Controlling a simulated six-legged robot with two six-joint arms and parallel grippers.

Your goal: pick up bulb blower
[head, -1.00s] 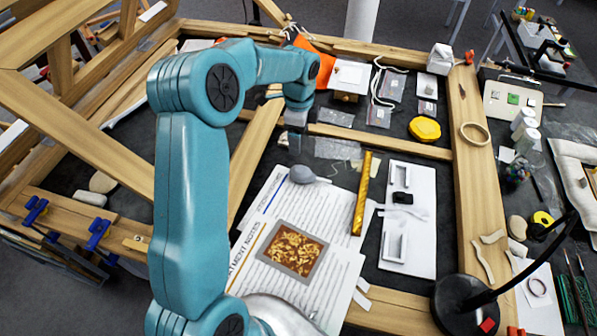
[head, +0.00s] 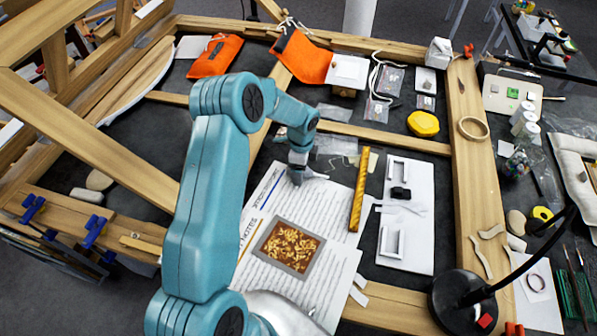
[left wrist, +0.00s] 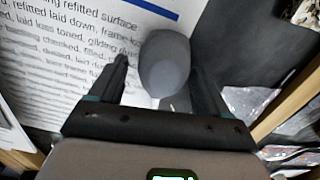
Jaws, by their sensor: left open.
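The bulb blower (left wrist: 166,64) is a smooth dark grey bulb lying on the printed paper sheet (left wrist: 60,60). In the left wrist view it sits between the two black fingers of my left gripper (left wrist: 158,72), which is open, with a gap visible on each side of the bulb. In the head view my left gripper (head: 298,176) points down at the upper part of the papers and hides much of the blower. My right gripper is not in view.
A gold strip (head: 358,190) lies just right of the papers, beside a white board (head: 420,245) with small parts. Wooden frame bars (head: 385,138) surround the area. A black lamp (head: 463,302) stands at front right. A yellow round object (head: 423,124) lies farther back.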

